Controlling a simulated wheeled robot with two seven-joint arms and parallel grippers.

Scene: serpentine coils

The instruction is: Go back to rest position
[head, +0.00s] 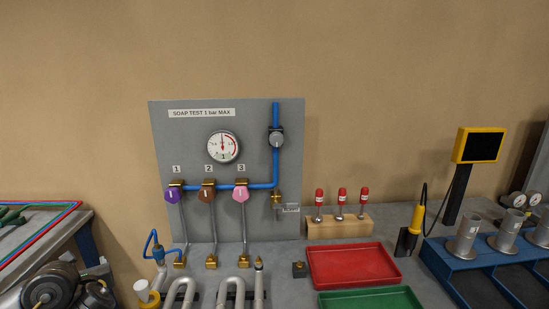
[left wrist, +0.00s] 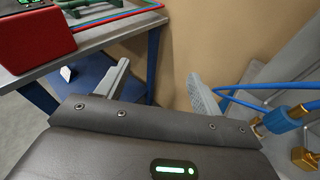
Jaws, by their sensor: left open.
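My left gripper (left wrist: 156,86) shows in the left wrist view with its two grey fingers spread wide apart. Nothing is between the fingers; behind the gap are the tan wall and a blue table leg. Blue tubing with a brass fitting (left wrist: 285,119) is to the right of the right finger, apart from it. I cannot make out the left gripper's fingers in the head view. My right gripper shows in neither view.
A grey test panel (head: 260,130) with a gauge (head: 223,147) and colored knobs stands on the bench. A red tray (head: 352,265), green tray (head: 370,299) and blue rack (head: 445,268) lie to its right. A side table with a red box (left wrist: 32,38) is at left.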

